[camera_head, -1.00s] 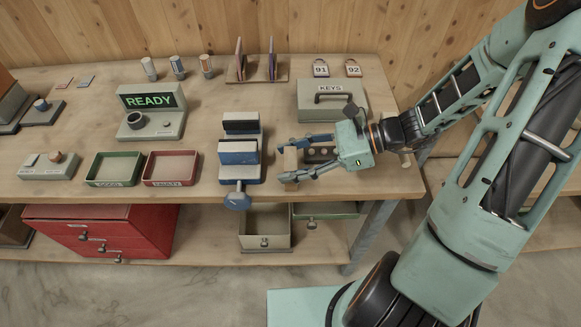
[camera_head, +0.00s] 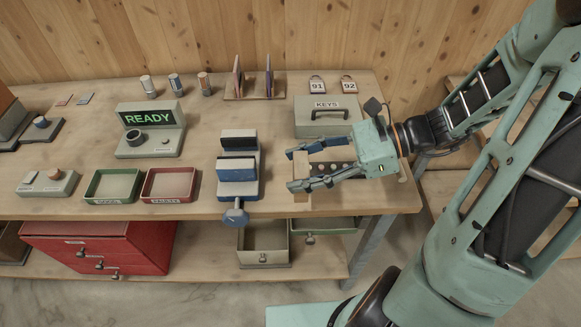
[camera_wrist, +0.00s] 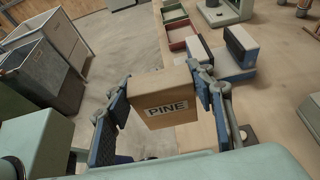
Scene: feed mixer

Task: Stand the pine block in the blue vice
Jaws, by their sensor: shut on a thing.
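The pine block (camera_wrist: 168,95), a tan block labelled PINE, is between the two fingers of my gripper (camera_wrist: 165,105) in the wrist view. My gripper (camera_head: 298,169) is shut on it, and the block is upright. In the head view the pine block (camera_head: 300,168) is partly hidden by the fingers; I cannot tell its height above the bench. The blue vice (camera_head: 238,188) stands left of my gripper, apart from the block, its jaws parted by a gap. In the wrist view the vice (camera_wrist: 236,68) is beyond the block to the right.
The grey KEYS box (camera_head: 328,122) stands behind my gripper. A red tray (camera_head: 169,185) and a green tray (camera_head: 112,185) lie left of the vice. An open drawer (camera_head: 264,243) sits below the bench (camera_head: 215,108). Bare bench separates the vice and block.

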